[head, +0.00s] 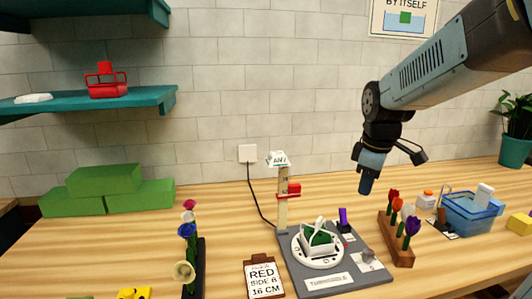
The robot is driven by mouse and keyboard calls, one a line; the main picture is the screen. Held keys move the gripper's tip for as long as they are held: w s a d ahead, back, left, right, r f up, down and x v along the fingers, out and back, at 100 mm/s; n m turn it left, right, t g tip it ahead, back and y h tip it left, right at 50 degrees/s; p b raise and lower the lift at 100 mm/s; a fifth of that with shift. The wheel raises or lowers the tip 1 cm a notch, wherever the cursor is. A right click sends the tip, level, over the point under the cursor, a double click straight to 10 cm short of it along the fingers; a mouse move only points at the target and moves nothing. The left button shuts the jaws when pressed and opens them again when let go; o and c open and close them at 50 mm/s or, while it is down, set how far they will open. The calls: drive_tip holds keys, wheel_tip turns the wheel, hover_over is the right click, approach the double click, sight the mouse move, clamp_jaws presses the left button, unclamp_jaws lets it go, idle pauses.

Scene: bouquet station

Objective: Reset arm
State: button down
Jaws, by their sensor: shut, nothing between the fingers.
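My arm reaches in from the upper right of the head view. My gripper (366,184) hangs at its end, pointing down, above the back part of the table. It is shut and holds nothing. It is apart from everything on the table. Below and to its left is the grey turntable station (341,281), with a white round turntable bearing a green block and white parts. To the right of that station, a wooden rack (397,246) holds red, orange and purple flowers.
A wooden post (283,207) with a red clamp stands behind the station. A dark rack (200,268) of flowers and a sign card (263,277) are left of it. Green blocks (105,190) lie far left. A blue basket (468,217) and potted plant (514,150) are right.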

drive_tip(key=s+r+m+t, duration=0.3)
drive_tip(key=s+m, duration=0.8)
drive_tip(key=s, duration=0.3)
drive_tip(key=shift+s+a+r, duration=0.2)
drive_tip(key=shift+s+r, duration=0.05)
drive_tip(key=shift+s, duration=0.1)
